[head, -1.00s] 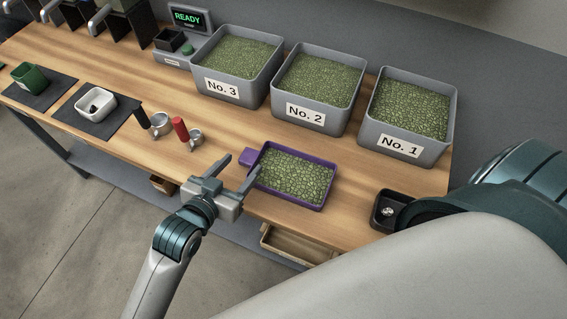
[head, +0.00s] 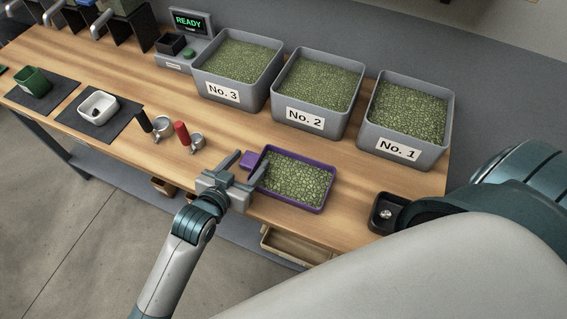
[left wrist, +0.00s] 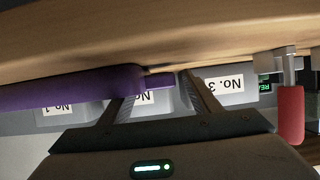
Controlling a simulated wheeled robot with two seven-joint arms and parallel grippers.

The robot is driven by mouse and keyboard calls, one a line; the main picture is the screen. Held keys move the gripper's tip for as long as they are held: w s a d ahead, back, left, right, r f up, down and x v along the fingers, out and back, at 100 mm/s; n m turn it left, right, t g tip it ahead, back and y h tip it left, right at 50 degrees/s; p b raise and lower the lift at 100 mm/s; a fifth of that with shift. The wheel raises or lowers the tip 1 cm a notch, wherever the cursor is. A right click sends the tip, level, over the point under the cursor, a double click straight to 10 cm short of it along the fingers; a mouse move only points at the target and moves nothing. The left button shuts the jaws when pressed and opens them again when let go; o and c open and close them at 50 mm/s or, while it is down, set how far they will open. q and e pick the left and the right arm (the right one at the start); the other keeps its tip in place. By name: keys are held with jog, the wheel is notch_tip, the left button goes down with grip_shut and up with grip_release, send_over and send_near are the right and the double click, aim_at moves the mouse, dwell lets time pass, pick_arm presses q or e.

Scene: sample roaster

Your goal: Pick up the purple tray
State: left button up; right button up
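The purple tray (head: 328,203), full of green beans, lies flat on the wooden table in front of the No. 2 bin. A purple tab, its handle (head: 248,159), sticks out at its left end. My left gripper (head: 250,165) is open at the tray's left end, its fingers pointing at the handle. In the left wrist view, the tray (left wrist: 80,88) and its handle (left wrist: 158,80) show near the two spread fingertips (left wrist: 157,82); I cannot tell whether they touch. My right gripper is not in view.
Grey bins labelled No. 3 (head: 207,84), No. 2 (head: 283,110) and No. 1 (head: 367,140) stand behind the tray. A red-handled scoop (head: 196,141) and a black-handled one (head: 160,126) lie to the left. A small black box (head: 375,222) sits to the right.

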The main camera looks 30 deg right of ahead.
pick_arm(q)
jog(key=c, duration=1.2)
jog(key=shift+r, duration=0.1)
jog(key=shift+r, duration=0.35)
notch_tip(320, 180, up, 3)
jog(key=shift+r+b, duration=0.2)
jog(key=shift+b, duration=0.45)
jog(key=s+d+r+b, duration=0.1)
jog(key=s+d+r, duration=0.1)
jog(key=s+r, duration=0.4)
jog(key=s, duration=0.5)
jog(key=shift+s+r, duration=0.25)
jog(key=shift+r, duration=0.15)
jog(key=shift+a, duration=0.1)
